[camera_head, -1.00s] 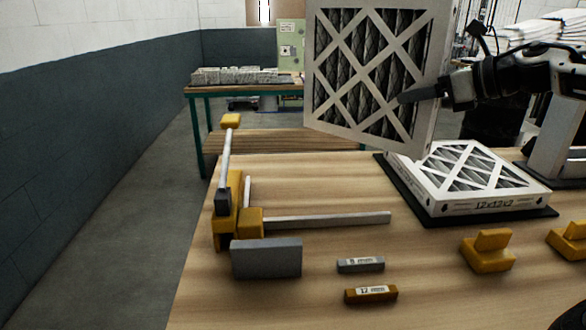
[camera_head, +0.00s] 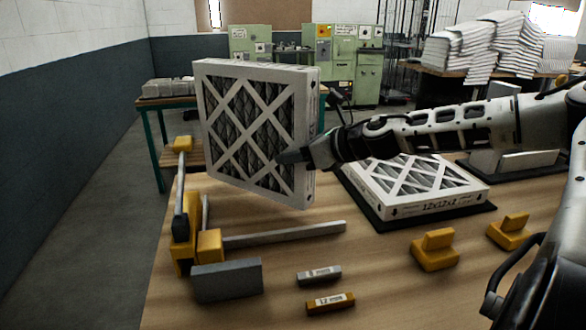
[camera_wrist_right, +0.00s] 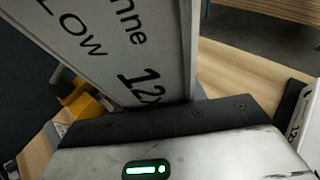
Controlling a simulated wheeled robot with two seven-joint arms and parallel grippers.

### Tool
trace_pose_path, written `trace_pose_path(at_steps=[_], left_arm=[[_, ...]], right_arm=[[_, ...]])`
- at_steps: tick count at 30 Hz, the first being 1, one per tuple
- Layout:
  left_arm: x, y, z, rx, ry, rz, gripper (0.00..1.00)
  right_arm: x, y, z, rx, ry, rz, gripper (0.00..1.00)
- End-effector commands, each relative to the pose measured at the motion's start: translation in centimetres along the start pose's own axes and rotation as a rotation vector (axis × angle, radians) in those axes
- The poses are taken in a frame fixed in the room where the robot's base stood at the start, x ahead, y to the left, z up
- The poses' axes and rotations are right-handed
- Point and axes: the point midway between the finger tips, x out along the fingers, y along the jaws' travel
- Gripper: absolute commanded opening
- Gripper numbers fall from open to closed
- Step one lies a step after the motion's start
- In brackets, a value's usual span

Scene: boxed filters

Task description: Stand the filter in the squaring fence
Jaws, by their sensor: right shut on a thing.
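A white-framed filter (camera_head: 250,128) with a cross lattice over dark pleats is held upright, slightly tilted, above the table. My right gripper (camera_head: 293,157) is shut on its right side edge. In the right wrist view the filter's printed edge (camera_wrist_right: 120,45) rises from the dark jaw. The squaring fence, with yellow blocks (camera_head: 185,232) and grey bars (camera_head: 285,234), lies on the table below and slightly left of the filter. A grey block (camera_head: 227,280) stands at its front. The filter is apart from the fence. My left gripper is not seen.
Another filter (camera_head: 415,185) lies flat on a black mat (camera_head: 440,217) to the right. A grey labelled bar (camera_head: 319,275) and an orange labelled bar (camera_head: 330,303) lie in front. Yellow blocks (camera_head: 435,250) (camera_head: 508,232) stand at the right. Bare wood lies between them.

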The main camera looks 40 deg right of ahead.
Motion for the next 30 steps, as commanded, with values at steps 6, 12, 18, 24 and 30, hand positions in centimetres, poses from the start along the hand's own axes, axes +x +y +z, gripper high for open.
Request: trace_pose_path(at_steps=[6, 12, 18, 24, 30], left_arm=[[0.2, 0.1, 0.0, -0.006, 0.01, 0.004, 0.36], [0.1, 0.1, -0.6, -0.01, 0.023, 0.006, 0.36], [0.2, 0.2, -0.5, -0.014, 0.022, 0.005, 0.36], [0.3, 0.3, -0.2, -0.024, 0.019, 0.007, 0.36], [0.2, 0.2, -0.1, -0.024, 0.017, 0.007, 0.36]], right_arm=[[1.4, 0.2, -2.6, 0.005, 0.0, 0.001, 0.15], [1.6, 0.2, -3.1, 0.001, -0.002, -0.001, 0.15], [1.6, 0.2, -3.2, 0.001, -0.001, 0.0, 0.15], [1.7, 0.2, -3.5, 0.001, 0.001, 0.0, 0.62], [1.7, 0.2, -3.5, 0.001, 0.001, 0.0, 0.62]])
